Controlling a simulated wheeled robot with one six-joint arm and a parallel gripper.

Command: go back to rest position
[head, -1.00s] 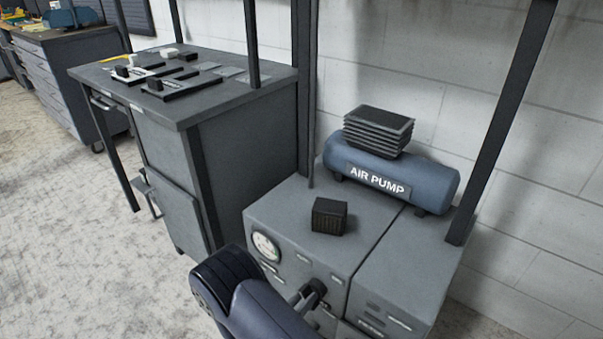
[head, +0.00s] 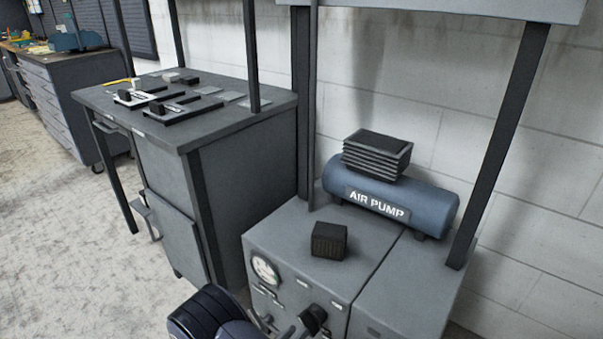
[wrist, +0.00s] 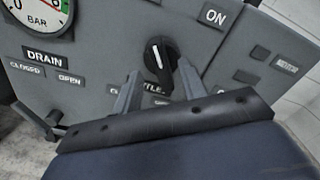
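My arm (head: 208,316) shows at the bottom of the head view, in front of the grey control panel. In the wrist view my gripper (wrist: 158,70) has its two grey fingers apart with nothing held between them. A black rotary knob (wrist: 161,54) with a white pointer line sits on the panel just beyond the fingertips, framed by them. The knob also shows in the head view (head: 314,317). The label under the knob is partly hidden by my gripper. I cannot tell whether a finger touches the knob.
The wrist view shows a pressure gauge (wrist: 36,14), a DRAIN label (wrist: 44,56) and an ON label (wrist: 214,15). A blue air pump (head: 390,196) and a small black box (head: 329,240) stand on the grey cabinet (head: 285,228). A workbench (head: 225,122) stands left; open floor lies beyond.

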